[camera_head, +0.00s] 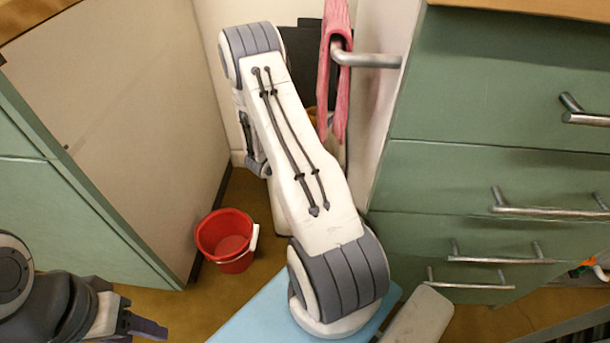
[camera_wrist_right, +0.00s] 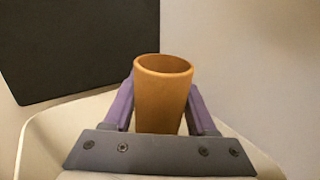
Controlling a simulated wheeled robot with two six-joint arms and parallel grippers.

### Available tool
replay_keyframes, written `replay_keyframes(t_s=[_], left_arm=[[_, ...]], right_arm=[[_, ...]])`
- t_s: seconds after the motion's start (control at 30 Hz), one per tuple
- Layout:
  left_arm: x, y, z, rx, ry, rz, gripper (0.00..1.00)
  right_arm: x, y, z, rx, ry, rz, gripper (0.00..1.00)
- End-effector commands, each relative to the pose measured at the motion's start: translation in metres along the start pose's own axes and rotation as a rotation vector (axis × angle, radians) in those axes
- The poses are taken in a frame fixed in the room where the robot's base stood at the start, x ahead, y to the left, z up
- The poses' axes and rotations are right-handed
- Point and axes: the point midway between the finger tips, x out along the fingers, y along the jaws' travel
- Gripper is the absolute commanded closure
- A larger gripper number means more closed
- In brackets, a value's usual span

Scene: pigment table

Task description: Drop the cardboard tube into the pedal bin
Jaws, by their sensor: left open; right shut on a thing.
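In the right wrist view, my right gripper (camera_wrist_right: 163,92) is shut on the orange-brown cardboard tube (camera_wrist_right: 162,105). The tube is upright, its open round end facing the camera. A pale curved rim (camera_wrist_right: 36,138), which looks like the pedal bin's, shows on both sides below the fingers. Whether the tube is inside that rim or above it, I cannot tell. In the head view my right arm hides its gripper, the tube and most of the bin area. My left gripper (camera_head: 148,327) is open and empty at the lower left, partly cut off.
A red bucket (camera_head: 228,240) stands on the floor left of my right arm. Green drawers (camera_head: 480,170) with metal handles are close on the right, and a pink cloth (camera_head: 336,90) hangs from a bar. A dark panel (camera_wrist_right: 80,45) shows behind the tube.

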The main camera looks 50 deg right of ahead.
Motion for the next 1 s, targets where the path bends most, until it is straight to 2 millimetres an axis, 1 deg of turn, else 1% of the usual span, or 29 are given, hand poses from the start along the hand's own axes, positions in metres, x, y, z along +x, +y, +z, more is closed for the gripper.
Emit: replay_keyframes(t_s=[0.03,0.27,0.3,0.37,0.4,0.67,0.77,0.87,1.0], left_arm=[[0.004,0.0,0.0,0.0,0.0,0.0,0.5],[0.003,0.0,0.0,0.0,0.0,0.0,0.5],[0.003,0.0,0.0,0.0,0.0,0.0,0.5],[0.003,0.0,0.0,0.0,0.0,0.0,0.5],[0.003,0.0,0.0,0.0,0.0,0.0,0.5],[0.003,0.0,0.0,0.0,0.0,0.0,0.5],[0.0,0.0,0.0,0.0,0.0,0.0,0.5],[-0.006,0.001,0.0,0.0,0.0,0.0,0.5],[-0.018,0.001,-0.001,0.0,0.0,0.0,0.5]], right_arm=[[0.0,0.0,-0.004,0.001,-0.001,0.0,0.94],[0.0,0.0,-0.003,0.0,0.0,0.0,0.94],[0.0,0.0,-0.003,0.0,0.0,0.0,0.39],[0.0,0.0,-0.003,0.0,0.0,0.0,0.16],[0.0,0.0,-0.003,0.0,0.0,0.0,0.08],[0.0,0.0,-0.003,0.0,0.0,-0.001,0.08],[-0.004,0.0,-0.002,-0.001,0.001,0.001,0.08],[-0.016,0.001,-0.001,-0.004,0.002,0.003,0.08],[-0.043,0.001,0.0,-0.004,0.002,0.007,0.08]])
